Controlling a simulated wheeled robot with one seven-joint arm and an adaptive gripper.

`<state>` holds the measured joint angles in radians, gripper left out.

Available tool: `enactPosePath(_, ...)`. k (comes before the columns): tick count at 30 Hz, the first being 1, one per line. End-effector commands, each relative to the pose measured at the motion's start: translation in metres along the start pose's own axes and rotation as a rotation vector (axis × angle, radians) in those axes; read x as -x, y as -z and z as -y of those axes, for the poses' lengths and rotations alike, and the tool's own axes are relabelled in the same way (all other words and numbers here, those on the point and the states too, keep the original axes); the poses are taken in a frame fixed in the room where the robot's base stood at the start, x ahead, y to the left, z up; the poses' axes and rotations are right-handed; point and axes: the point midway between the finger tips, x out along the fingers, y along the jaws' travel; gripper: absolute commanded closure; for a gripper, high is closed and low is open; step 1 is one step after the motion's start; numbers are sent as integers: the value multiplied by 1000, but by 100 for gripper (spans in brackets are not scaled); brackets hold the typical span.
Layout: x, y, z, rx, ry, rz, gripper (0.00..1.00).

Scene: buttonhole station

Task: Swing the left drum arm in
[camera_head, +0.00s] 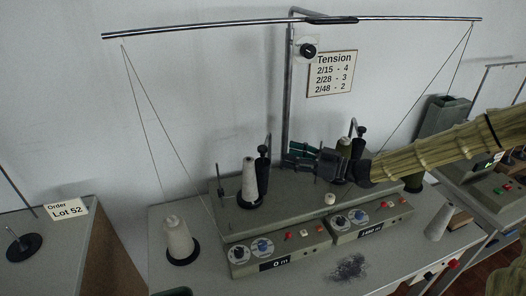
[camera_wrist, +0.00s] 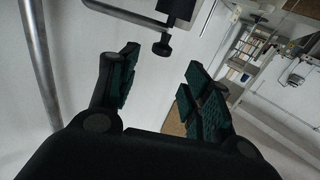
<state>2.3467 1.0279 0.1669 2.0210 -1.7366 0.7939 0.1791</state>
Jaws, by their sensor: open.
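On the left of the winder in the head view, a black upright arm with a knob (camera_head: 264,152) stands behind a white yarn cone (camera_head: 250,180); I take it for the left drum arm, but its hinge is hidden. My gripper (camera_head: 292,155) is open and empty, its green-padded fingers pointing left, to the right of that knob and apart from it. In the wrist view my gripper (camera_wrist: 162,68) is spread wide with nothing between the pads. The left drum arm cannot be made out there. A similar black knobbed upright (camera_head: 360,133) stands on the right, partly behind my arm.
A metal post (camera_head: 288,90) rises behind the winder, with a black tension knob (camera_head: 308,51) and a tension card (camera_head: 332,73). Thin yarns hang from the top bar (camera_head: 200,28). A white cone (camera_head: 178,238) stands front left. Dark tangled thread (camera_head: 348,268) lies on the table front.

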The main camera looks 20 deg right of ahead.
Motion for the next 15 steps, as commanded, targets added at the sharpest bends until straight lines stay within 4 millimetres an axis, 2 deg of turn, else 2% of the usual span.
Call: enactPosePath(15, -42, 1, 0, -1, -1, 2, 51)
